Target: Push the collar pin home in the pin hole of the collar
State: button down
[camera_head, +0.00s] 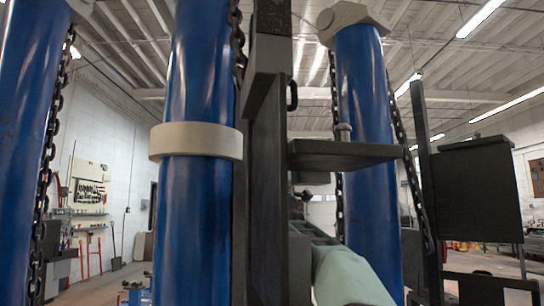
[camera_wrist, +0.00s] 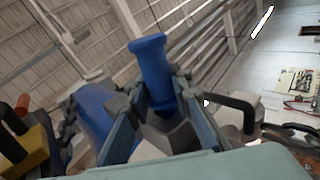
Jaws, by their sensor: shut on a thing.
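In the wrist view my gripper (camera_wrist: 158,92) is shut on a blue cylinder with a flared end, which I take to be the collar pin (camera_wrist: 152,68). The pin sticks out beyond the fingers, its flared end against the ceiling. In the head view a pale grey collar (camera_head: 195,142) rings a thick blue post (camera_head: 196,230). I see no pin hole on its visible side. My pale green arm shows at the bottom of the head view, right of that post; the gripper itself and the pin cannot be made out there.
Blue posts (camera_head: 365,110) with hanging chains (camera_head: 397,130) stand around. A dark upright (camera_head: 268,150) rises between the middle and right posts. A dark shelf plate (camera_head: 345,153) and a black box (camera_head: 478,190) are to the right. In the wrist view a yellow thing (camera_wrist: 25,150) is at lower left.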

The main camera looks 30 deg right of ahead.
jog(key=shift+w+a+b, duration=0.2)
jog(key=shift+a+b, duration=0.4)
jog(key=shift+b, duration=0.05)
jog(key=shift+s+d, duration=0.2)
jog(key=shift+d, duration=0.2)
dwell(0.4)
jog(key=shift+s+d, duration=0.2)
jog(key=shift+d, duration=0.2)
jog(key=shift+s+d+p, duration=0.15)
jog(key=shift+s+d, duration=0.1)
jog(key=shift+d, duration=0.45)
jog(key=shift+s+d+p, duration=0.2)
jog(key=shift+s+d, duration=0.05)
jog(key=shift+d, duration=0.45)
jog(key=shift+s+d+p, duration=0.15)
jog(key=shift+s+d, duration=0.1)
jog(key=shift+d, duration=0.45)
jog(key=shift+w+a+b, duration=0.3)
jog(key=shift+a+b, duration=0.15)
jog(key=shift+a, duration=0.35)
jog(key=shift+w+a+b, duration=0.25)
jog(key=shift+a+b, duration=0.2)
jog(key=shift+a, duration=0.3)
dwell(0.4)
jog(key=shift+w+a, duration=0.1)
jog(key=shift+a, duration=0.2)
